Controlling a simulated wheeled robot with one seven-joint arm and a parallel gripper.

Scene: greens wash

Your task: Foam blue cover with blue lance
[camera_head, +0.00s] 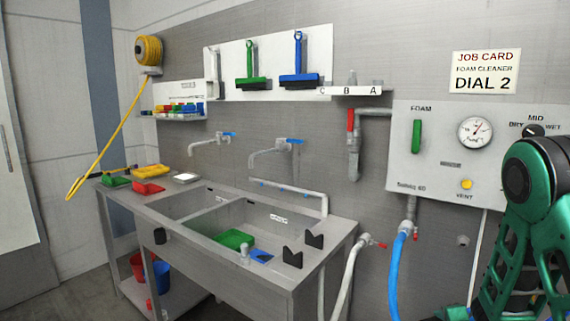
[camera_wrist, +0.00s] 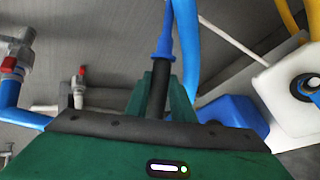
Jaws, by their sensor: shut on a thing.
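In the wrist view my gripper (camera_wrist: 161,88) is shut on the dark shaft of the blue lance (camera_wrist: 165,42), whose blue part rises above the fingers. The lance's far end is out of frame. In the head view my gripper is hidden or out of frame; only my green arm shows at the right edge. A small blue piece (camera_head: 262,256) lies in the sink's near right corner; I cannot tell if it is the blue cover. A green piece (camera_head: 234,239) lies in the sink beside it.
The foam panel (camera_head: 440,155) has a green lever, gauge and knob; the job card (camera_head: 485,72) reads dial 2. A blue hose (camera_head: 398,265) hangs below. The wrist view shows a white container (camera_wrist: 285,105) and blue container (camera_wrist: 232,112). Black brackets (camera_head: 292,257) stand on the sink rim.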

